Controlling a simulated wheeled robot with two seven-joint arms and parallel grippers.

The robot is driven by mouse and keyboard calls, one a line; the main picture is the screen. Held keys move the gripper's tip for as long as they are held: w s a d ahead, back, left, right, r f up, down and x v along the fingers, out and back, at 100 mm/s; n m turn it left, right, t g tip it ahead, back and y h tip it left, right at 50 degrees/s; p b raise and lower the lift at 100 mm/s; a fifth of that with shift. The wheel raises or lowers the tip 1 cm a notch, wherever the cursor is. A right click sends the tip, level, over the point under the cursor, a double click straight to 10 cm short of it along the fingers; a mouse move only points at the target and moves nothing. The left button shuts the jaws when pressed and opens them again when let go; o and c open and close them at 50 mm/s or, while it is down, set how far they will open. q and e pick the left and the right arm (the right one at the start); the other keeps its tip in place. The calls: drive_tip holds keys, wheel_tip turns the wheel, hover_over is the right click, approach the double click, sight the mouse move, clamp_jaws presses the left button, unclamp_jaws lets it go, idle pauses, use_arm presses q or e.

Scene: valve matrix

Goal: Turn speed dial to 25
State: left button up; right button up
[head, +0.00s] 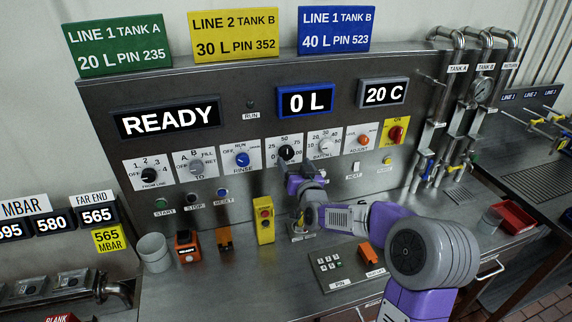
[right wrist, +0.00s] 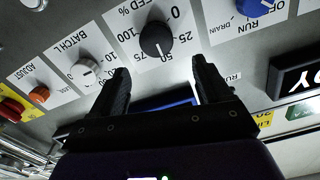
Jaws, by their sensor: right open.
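The speed dial (head: 286,152) is a black round knob on a white plate, in the middle row of the steel panel. In the right wrist view the dial (right wrist: 156,40) appears upside down, with a scale from 0 to 100 around it. My right gripper (head: 292,172) is just below and in front of the dial, partly covering the plate's lower edge. In the wrist view its two black fingers (right wrist: 160,76) are spread apart and empty, with the knob beyond their tips. My left gripper is not in view.
Below stand a yellow button box (head: 264,220) and orange devices (head: 187,248). The display (head: 305,100) reads 0 L. The bench front is partly clear.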

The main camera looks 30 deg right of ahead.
sight(288, 154)
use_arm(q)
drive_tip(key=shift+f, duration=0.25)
use_arm(e)
drive_tip(key=shift+f+x, duration=0.25)
drive_tip(key=shift+x, duration=1)
drive_tip(key=shift+f+x, duration=0.25)
drive_tip(key=shift+x, duration=1.05)
drive_tip(key=shift+f+x, duration=0.25)
drive_tip(key=shift+x, duration=1)
drive_tip(key=shift+a, duration=0.1)
drive_tip(key=c, duration=1)
drive_tip(key=shift+n+b, duration=1.6)
drive_tip(key=shift+n, duration=0.2)
drive_tip(key=shift+c, duration=0.2)
drive_tip(key=n+b, duration=0.2)
drive_tip(key=n, duration=0.1)
drive_tip(key=shift+n, duration=0.3)
use_arm(q)
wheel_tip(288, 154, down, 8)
drive_tip(key=b, duration=0.2)
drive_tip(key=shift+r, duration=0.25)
use_arm(e)
drive_tip(key=n, duration=0.4)
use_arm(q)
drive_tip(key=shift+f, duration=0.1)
use_arm(e)
drive_tip(key=shift+r+n, duration=0.1)
drive_tip(key=shift+n, duration=0.3)
